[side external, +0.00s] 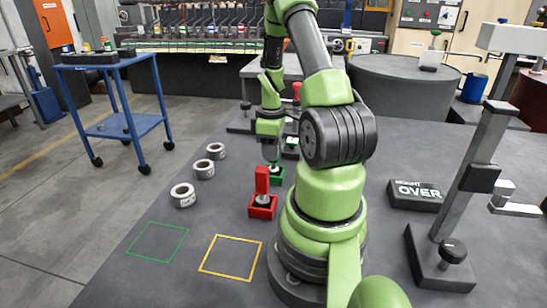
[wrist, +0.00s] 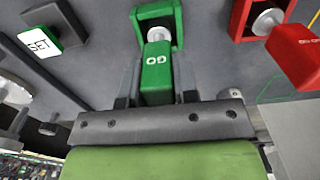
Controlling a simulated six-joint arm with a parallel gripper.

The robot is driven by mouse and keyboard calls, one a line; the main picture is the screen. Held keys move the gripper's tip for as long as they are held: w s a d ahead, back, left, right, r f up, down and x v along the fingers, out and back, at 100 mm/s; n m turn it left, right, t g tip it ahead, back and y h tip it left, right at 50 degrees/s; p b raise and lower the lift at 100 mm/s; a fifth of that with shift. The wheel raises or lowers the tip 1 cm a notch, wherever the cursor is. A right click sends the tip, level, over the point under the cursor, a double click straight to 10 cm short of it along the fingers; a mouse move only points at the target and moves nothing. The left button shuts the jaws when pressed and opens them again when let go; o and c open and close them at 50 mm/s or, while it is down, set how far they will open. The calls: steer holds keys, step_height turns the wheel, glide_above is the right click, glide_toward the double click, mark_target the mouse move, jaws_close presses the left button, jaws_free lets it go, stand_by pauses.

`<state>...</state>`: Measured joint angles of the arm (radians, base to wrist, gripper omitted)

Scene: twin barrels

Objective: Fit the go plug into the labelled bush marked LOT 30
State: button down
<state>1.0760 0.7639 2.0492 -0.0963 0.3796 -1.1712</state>
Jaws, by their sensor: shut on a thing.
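The go plug has a green handle (wrist: 157,75) with white lettering and a pale metal end. My gripper (wrist: 157,92) is shut on that handle, one finger on each side. The metal end is at the green holder (wrist: 178,22); I cannot tell whether it is seated or just clear. In the side view my gripper (side external: 271,158) is over the green holder (side external: 278,176), partly hidden by my arm. Three pale ring-shaped bushes stand left of it: a near one (side external: 184,195), a middle one (side external: 203,169) and a far one (side external: 216,151). Their labels are too small to read.
A red plug (side external: 262,181) stands in a red holder (side external: 263,207), close beside the green holder. A green outline (side external: 158,241) and a yellow outline (side external: 231,257) mark bare table.

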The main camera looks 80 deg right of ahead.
steer(key=shift+r, duration=0.1)
steer(key=r, duration=0.9)
steer(key=shift+w+r, duration=0.1)
steer(key=shift+w, duration=0.15)
steer(key=w+a+n, duration=0.2)
steer(key=w+a, duration=0.4)
steer(key=w, duration=0.3)
steer(key=w+a+n, duration=0.3)
steer(key=w+a, duration=0.4)
steer(key=w, duration=0.2)
steer(key=shift+w, duration=0.4)
steer(key=shift+a, duration=0.1)
steer(key=shift+f, duration=2.9)
steer(key=shift+f, duration=2)
